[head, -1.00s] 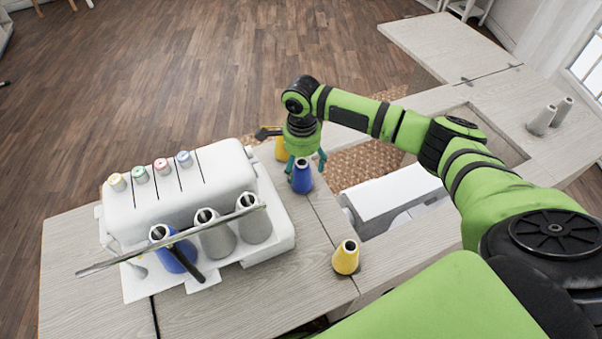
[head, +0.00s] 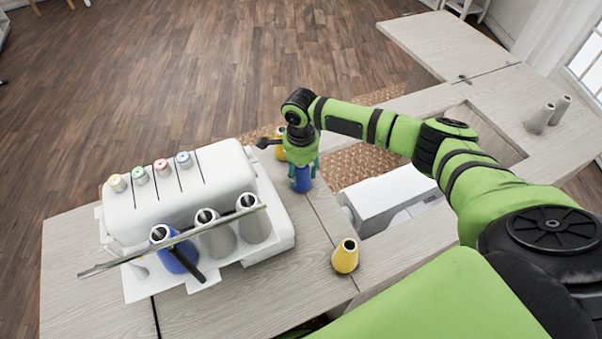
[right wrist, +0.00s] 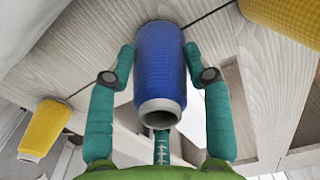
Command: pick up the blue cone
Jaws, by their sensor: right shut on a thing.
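The blue cone (head: 301,181) stands upright on the table just right of the white serger. My right gripper (head: 303,168) is over its top, with teal fingers down around it. In the right wrist view the blue cone (right wrist: 160,70) lies between the fingers of the gripper (right wrist: 160,75), its open narrow end towards the camera. The fingers are shut on the cone. The gripper hides the cone's top in the head view. A second blue cone (head: 178,258) sits on the serger's stand.
The white serger (head: 180,195) with grey cones and a slanted bar stands close to the left. A yellow cone (head: 345,256) stands nearer the front, and another yellow cone (head: 280,150) is just behind the gripper. A white sewing machine (head: 388,192) sits in the opening to the right.

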